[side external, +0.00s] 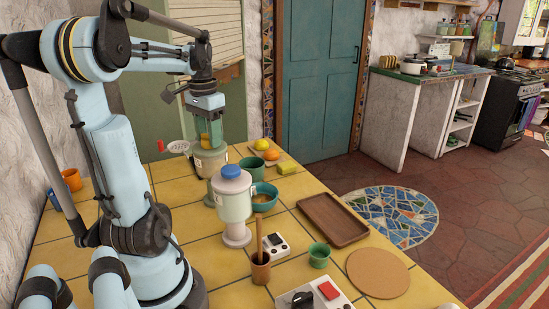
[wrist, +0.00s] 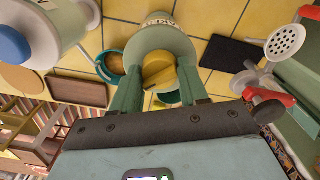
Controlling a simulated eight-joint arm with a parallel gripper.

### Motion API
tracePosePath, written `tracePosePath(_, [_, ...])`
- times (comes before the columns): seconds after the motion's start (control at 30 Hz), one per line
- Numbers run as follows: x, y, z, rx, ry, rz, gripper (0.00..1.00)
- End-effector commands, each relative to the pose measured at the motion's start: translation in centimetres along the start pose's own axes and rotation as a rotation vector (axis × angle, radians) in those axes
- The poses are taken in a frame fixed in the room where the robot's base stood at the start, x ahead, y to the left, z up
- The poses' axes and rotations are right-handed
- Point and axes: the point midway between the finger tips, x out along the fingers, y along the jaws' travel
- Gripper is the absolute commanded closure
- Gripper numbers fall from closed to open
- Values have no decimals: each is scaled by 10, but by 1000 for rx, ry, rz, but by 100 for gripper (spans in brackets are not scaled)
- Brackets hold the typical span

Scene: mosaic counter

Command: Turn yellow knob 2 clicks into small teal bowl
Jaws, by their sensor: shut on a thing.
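The yellow knob (wrist: 158,72) sits on the end of a pale green dispenser (wrist: 161,38). My gripper (wrist: 158,88) is shut on the knob, one finger on each side. In the side view my gripper (side external: 209,138) points down at the top of this dispenser (side external: 209,166), and the knob is mostly hidden by the fingers. A teal bowl (side external: 270,205) with brown contents stands to the right of the dispensers; it also shows partly in the wrist view (wrist: 103,74). A green bowl (side external: 252,163) stands behind it. I cannot tell whether anything is falling from the dispenser.
A second dispenser with a blue lid (side external: 233,195) stands close in front. A white skimmer (wrist: 286,40) is near my gripper.

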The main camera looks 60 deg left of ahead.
Motion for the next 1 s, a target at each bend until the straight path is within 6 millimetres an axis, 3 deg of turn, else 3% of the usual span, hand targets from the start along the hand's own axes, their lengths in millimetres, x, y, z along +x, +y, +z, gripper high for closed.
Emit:
tracePosePath(0.6, [0, 0, 0, 558, 0, 0, 87])
tracePosePath(1.0, [0, 0, 0, 758, 0, 0, 87])
